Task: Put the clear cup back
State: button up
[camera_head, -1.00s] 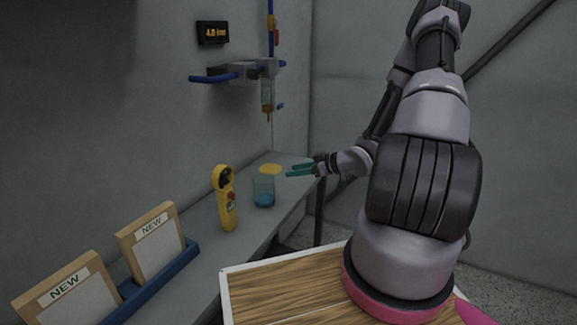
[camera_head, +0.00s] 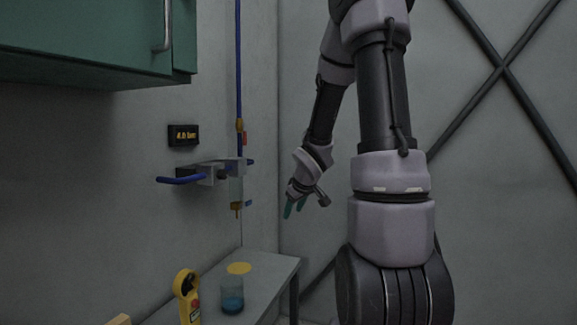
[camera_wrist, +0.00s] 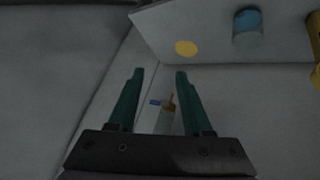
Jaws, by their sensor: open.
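The clear cup (camera_head: 232,294) stands upright on the grey counter with blue content in its lower part. In the wrist view the cup (camera_wrist: 248,26) shows near the top right. A yellow round spot (camera_head: 239,268) lies flat on the counter just behind the cup, and the cup is not on it. It also shows in the wrist view (camera_wrist: 186,48). My gripper (camera_head: 294,211) is open and empty, above and to the right of the cup, well clear of it. Its two green fingers (camera_wrist: 158,76) have nothing between them but the background.
A wall fixture (camera_head: 215,173) with a blue handle and a hanging nozzle (camera_head: 237,196) is above the counter (camera_head: 262,283). A yellow handheld device (camera_head: 187,296) stands left of the cup. A green cabinet (camera_head: 90,40) hangs at upper left. A small display (camera_head: 184,134) is on the wall.

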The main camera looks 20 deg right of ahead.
jog(key=s+a+r+m, duration=0.4)
jog(key=s+r+m, duration=0.1)
jog(key=s+r, duration=0.7)
jog(key=s+a+r+m+y, duration=0.1)
jog(key=s+a+r, duration=0.2)
jog(key=s, duration=0.3)
jog(key=s+a+r+m+y, duration=0.1)
jog(key=s+a+r, duration=0.2)
jog(key=s+a, duration=0.2)
jog(key=shift+s+m+g+y, duration=0.4)
